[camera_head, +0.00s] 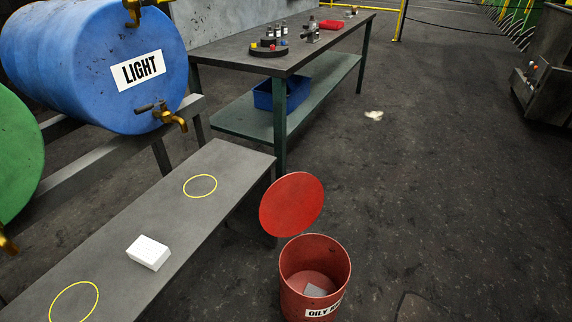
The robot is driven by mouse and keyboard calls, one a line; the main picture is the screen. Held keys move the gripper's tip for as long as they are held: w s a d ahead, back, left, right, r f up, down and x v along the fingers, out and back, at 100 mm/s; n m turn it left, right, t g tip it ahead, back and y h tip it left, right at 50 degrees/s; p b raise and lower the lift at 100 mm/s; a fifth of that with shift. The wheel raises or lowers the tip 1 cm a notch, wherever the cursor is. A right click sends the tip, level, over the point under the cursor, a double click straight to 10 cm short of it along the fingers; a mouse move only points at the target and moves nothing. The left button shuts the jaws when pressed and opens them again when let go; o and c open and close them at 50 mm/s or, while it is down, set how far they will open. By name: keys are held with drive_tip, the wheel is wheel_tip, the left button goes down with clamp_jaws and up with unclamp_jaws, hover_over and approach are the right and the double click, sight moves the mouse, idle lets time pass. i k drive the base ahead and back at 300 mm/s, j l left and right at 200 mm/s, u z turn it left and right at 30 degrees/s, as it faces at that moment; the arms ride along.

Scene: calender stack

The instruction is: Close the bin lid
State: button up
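The red bin (315,277) stands on the dark floor at the lower middle, with a white label reading "OILY" and more letters cut off from clear view. Its round red lid (291,205) is open and tilted up at the bin's back left. Inside the bin a small grey-white piece (315,290) lies near the bottom. My gripper is not in view.
A low grey bench (165,225) with yellow circles and a white block (148,252) runs along the bin's left. A blue drum (90,65) labelled "LIGHT" lies above it. A workbench (235,50) stands behind. The floor right of the bin is mostly clear.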

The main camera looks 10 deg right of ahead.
sight(291, 204)
drive_tip(key=i+l+u, duration=0.1)
drive_tip(key=u, duration=0.35)
drive_tip(key=i+l+u, duration=0.1)
drive_tip(key=u, duration=0.35)
drive_tip(key=i+l+u, duration=0.25)
drive_tip(key=l, duration=0.35)
drive_tip(key=l+u, duration=0.25)
drive_tip(key=l, duration=0.35)
drive_tip(key=i+l+u, duration=0.1)
drive_tip(key=l+u, duration=0.15)
drive_tip(key=l, duration=0.45)
drive_tip(key=i+l+u, duration=0.1)
drive_tip(key=l, duration=3.5)
drive_tip(key=i+u, duration=0.05)
drive_tip(key=i, duration=0.05)
